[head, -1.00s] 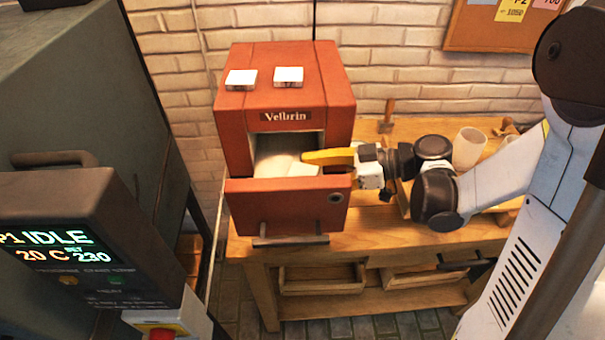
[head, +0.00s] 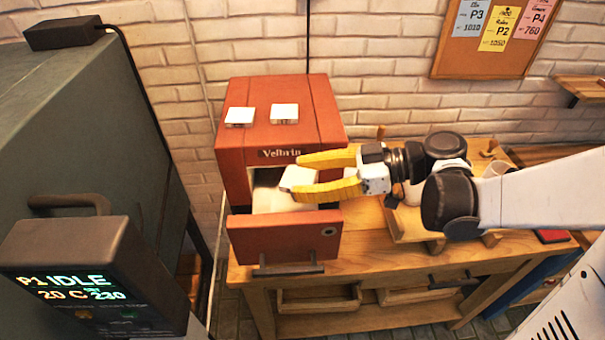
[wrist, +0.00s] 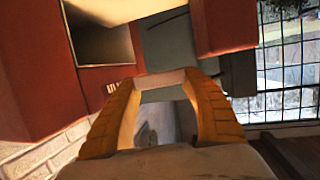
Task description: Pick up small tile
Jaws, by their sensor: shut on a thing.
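My gripper (head: 300,178), with two yellow fingers, is shut on a small white tile (head: 296,177). It holds the tile above the open drawer (head: 285,238) of the red-brown box marked Velbrin (head: 232,160). In the wrist view, the tile (wrist: 160,80) shows edge-on between the fingertips. A larger white surface (head: 272,201) shows inside the drawer below the held tile. Two more white tiles, one on the left (head: 240,116) and one on the right (head: 284,113), lie apart on top of the box.
The box stands on a wooden bench (head: 375,240). A wooden rack and pale cups (head: 495,168) stand to the right of the box. A dark green machine with an IDLE display (head: 75,283) fills the left side. A brick wall is behind.

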